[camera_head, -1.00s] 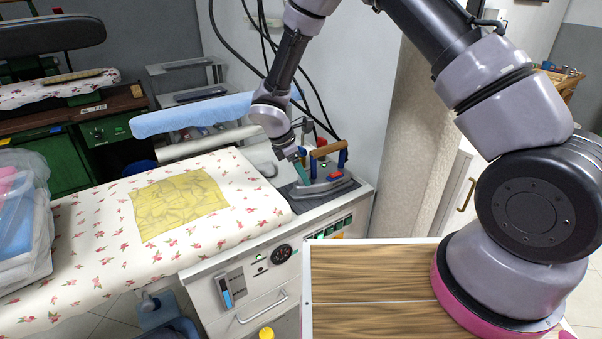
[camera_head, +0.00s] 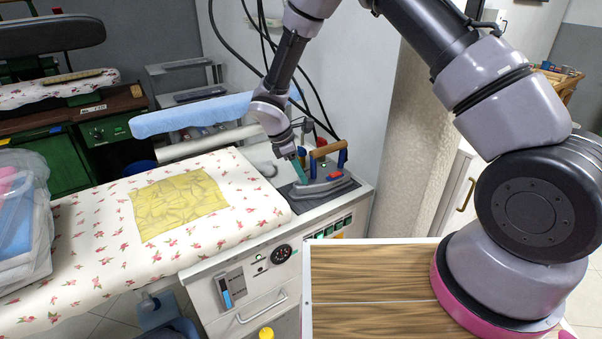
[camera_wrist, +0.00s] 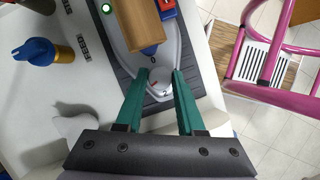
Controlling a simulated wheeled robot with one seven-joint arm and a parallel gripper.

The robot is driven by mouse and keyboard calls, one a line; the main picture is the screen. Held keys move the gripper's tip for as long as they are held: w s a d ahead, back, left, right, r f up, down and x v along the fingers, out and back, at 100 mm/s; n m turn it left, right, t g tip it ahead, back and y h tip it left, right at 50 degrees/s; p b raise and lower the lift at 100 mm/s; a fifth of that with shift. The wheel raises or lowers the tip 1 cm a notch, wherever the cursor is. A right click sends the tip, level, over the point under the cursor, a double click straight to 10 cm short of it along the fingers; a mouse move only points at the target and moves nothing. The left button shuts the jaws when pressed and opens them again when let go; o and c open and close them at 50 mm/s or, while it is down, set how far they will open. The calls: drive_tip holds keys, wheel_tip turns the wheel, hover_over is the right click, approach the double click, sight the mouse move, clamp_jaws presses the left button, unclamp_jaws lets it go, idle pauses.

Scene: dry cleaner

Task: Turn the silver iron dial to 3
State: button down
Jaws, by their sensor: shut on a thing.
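The silver iron (camera_head: 322,187) rests on a dark mat at the right end of the ironing station. It has a wooden handle (camera_head: 325,149) on blue supports. In the head view my gripper (camera_head: 301,172) is at the iron's near left side.
A floral-covered ironing board (camera_head: 90,240) with a yellow cloth (camera_head: 180,203) lies to the left. A blue and yellow bottle (camera_wrist: 42,52) stands beside the iron. A black hose hangs behind my arm. A wood-topped surface (camera_head: 370,275) is in front.

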drive_tip(key=shift+w+m+g, duration=0.15)
drive_tip(key=shift+m+g, duration=0.65)
drive_tip(key=shift+m, duration=1.2)
drive_tip(key=c, duration=0.5)
unclamp_jaws()
drive_tip(key=shift+v, duration=5.4)
drive_tip(key=shift+d, duration=0.1)
